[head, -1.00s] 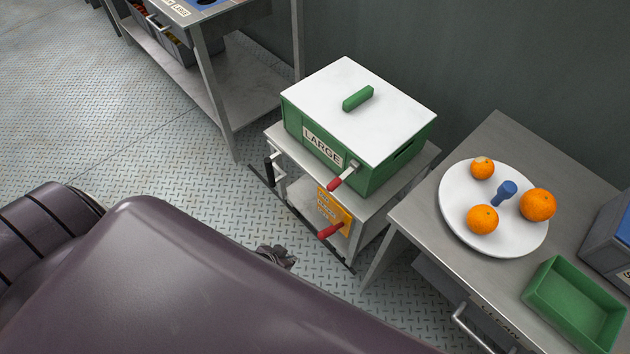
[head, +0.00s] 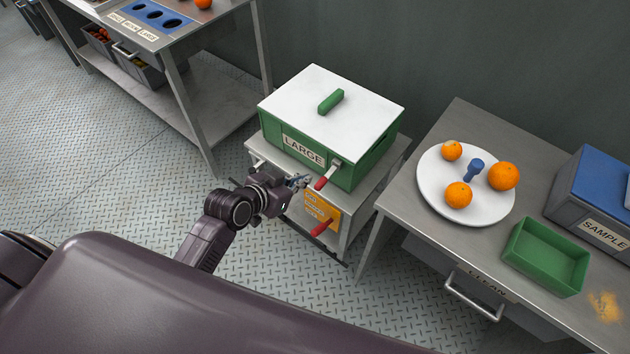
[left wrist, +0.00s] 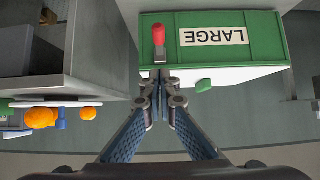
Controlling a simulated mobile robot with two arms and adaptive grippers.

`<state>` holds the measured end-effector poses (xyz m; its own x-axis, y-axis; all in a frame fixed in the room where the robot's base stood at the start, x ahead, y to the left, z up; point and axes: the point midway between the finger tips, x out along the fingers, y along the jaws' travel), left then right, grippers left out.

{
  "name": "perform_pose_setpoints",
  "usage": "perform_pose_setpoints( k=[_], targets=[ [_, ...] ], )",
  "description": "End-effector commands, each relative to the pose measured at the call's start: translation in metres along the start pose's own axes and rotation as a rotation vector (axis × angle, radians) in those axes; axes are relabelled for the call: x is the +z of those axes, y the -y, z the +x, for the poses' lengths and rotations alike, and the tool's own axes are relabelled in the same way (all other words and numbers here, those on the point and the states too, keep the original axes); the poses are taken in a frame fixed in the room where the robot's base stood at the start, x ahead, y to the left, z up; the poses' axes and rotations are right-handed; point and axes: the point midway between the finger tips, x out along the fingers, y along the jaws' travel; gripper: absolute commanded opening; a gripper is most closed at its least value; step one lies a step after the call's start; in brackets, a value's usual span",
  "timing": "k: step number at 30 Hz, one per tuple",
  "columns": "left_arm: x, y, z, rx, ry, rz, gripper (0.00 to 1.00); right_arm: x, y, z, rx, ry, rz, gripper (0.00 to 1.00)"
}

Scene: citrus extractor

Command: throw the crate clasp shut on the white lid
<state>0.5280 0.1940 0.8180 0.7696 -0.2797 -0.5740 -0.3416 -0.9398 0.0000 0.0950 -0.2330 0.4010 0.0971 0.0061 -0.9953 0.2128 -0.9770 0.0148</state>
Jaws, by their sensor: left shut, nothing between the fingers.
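The green crate (head: 357,174) labelled LARGE carries a white lid (head: 365,101) with a green handle (head: 331,102). The lid lies flat on the crate. The clasp (head: 322,183) is a metal lever with a red grip at the crate's front, slanting down and outward in the head view. My left gripper (head: 304,181) is shut and empty, just left of the red grip there. In the left wrist view, which is upside down, the closed fingertips (left wrist: 165,78) overlap the clasp's metal part, below its red grip (left wrist: 159,34). I cannot tell whether they touch. My right gripper is not in view.
The crate stands on a metal stand (head: 262,152) with a second red handle (head: 319,229) and an orange sign. At right, a table (head: 399,204) holds a white plate (head: 435,190) of oranges, a green tray (head: 546,257) and a SAMPLE bin (head: 590,213). Floor is open at left.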

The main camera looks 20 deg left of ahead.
Motion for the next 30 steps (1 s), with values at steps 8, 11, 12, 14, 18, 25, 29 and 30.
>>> perform_pose_setpoints(
  k=[8,11,12,14,18,25,29,30],
  targets=[
    [-0.001,0.0,0.051,0.0,0.0,-0.003,0.0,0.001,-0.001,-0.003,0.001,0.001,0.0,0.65],
    [0.006,-0.001,0.064,0.001,0.004,-0.003,0.0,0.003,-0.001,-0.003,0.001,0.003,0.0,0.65],
    [0.011,-0.001,0.068,0.001,0.004,-0.002,0.0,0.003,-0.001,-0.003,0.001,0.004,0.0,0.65],
    [0.016,0.0,0.073,0.0,0.003,-0.002,0.0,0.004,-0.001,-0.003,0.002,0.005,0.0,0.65],
    [0.024,0.0,0.082,0.0,0.001,0.0,0.0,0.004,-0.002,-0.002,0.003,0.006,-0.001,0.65],
    [0.029,0.0,0.086,-0.001,0.0,0.0,0.0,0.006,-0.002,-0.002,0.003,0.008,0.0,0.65],
    [0.029,0.0,0.085,-0.001,0.0,0.0,0.0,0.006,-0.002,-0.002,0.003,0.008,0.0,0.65],
    [0.029,0.0,0.085,-0.001,0.0,0.0,0.0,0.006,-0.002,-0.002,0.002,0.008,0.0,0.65]
  ],
)
